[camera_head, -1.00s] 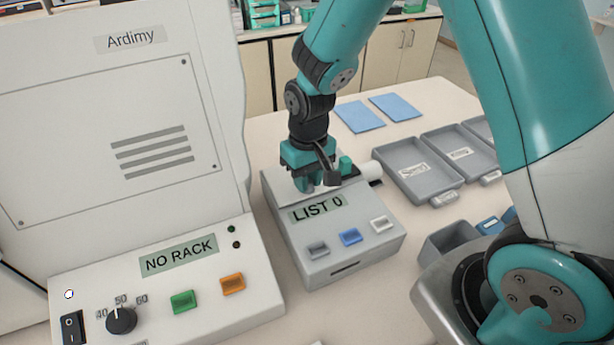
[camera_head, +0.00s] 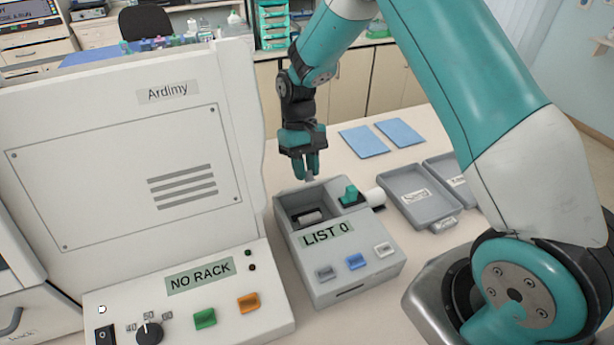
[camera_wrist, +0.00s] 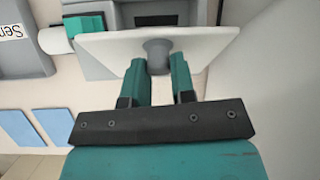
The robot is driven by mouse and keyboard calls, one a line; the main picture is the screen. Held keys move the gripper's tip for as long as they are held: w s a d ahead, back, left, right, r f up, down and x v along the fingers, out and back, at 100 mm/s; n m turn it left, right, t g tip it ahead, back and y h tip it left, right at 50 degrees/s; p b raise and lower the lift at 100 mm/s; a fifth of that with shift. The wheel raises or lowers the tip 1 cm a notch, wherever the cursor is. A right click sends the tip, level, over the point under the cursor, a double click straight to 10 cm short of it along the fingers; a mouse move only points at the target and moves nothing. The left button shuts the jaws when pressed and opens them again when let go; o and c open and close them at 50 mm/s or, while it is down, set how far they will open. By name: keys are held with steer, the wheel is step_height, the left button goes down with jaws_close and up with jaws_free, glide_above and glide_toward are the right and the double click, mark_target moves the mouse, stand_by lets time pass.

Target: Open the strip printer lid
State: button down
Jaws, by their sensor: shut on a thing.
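The grey strip printer (camera_head: 345,262) stands on the table in the head view, with "LIST 0" on its display. Its top compartment (camera_head: 306,214) is uncovered and a small roll shows inside. My gripper (camera_head: 312,176) is above the printer's back edge, fingers pointing down. In the wrist view my gripper (camera_wrist: 160,85) is shut on the round grey knob (camera_wrist: 157,52) of the pale lid (camera_wrist: 200,46). The lid is tilted up, with the printer beyond it. In the head view the lid is mostly hidden or edge-on. A green part (camera_head: 349,194) sits beside the compartment.
A large white Ardimy machine (camera_head: 120,195) with a "NO RACK" display stands close on the left. Grey trays (camera_head: 412,188) stand to the right. Blue sheets (camera_head: 363,142) lie behind on the pale table. A white roll (camera_head: 374,197) juts from the printer's right side.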

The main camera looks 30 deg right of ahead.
steer(key=shift+w+d+r, duration=0.1)
steer(key=shift+w+r, duration=0.1)
steer(key=shift+w, duration=0.85)
steer(key=w+f+b, duration=0.1)
steer(key=w, duration=0.5)
steer(key=shift+w+d+f, duration=0.15)
steer(key=shift+d+f, duration=0.2)
